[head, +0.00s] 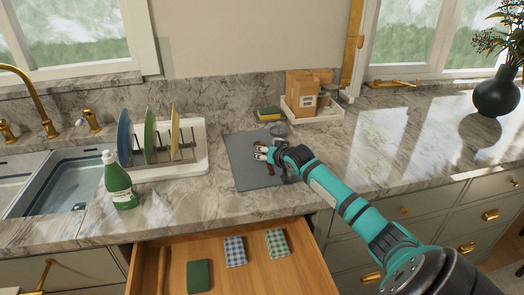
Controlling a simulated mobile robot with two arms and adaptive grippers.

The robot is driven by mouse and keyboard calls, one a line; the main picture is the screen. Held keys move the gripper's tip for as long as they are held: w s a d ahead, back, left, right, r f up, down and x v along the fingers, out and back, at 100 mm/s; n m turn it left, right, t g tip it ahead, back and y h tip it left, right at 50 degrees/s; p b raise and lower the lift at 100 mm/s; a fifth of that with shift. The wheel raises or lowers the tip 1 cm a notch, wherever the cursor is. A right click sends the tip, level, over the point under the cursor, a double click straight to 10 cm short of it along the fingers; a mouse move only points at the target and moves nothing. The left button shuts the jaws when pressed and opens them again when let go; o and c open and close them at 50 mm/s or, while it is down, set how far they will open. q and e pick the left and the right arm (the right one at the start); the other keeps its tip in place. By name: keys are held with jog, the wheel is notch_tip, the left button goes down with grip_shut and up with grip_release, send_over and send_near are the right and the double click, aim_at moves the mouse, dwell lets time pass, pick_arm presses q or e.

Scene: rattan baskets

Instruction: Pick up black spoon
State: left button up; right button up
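My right gripper (258,152) is low over the grey mat (243,178) on the marble counter, its arm reaching in from the lower right. Small brown parts show around its fingertips, too small to identify. I cannot tell whether the fingers are open or shut, or whether they touch anything. I cannot make out a black spoon; the gripper and wrist hide part of the mat. My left gripper is out of view.
A small grey round item (280,131) is at the mat's back edge. A sponge (268,114) and a tray (322,119) with a cardboard box (302,92) are behind. A dish rack (190,160) and green bottle (118,183) stand left. An open drawer (235,279) with folded cloths juts out in front.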

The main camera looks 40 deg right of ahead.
jog(key=shift+a+f, duration=0.2)
jog(key=shift+f, duration=0.15)
grip_shut()
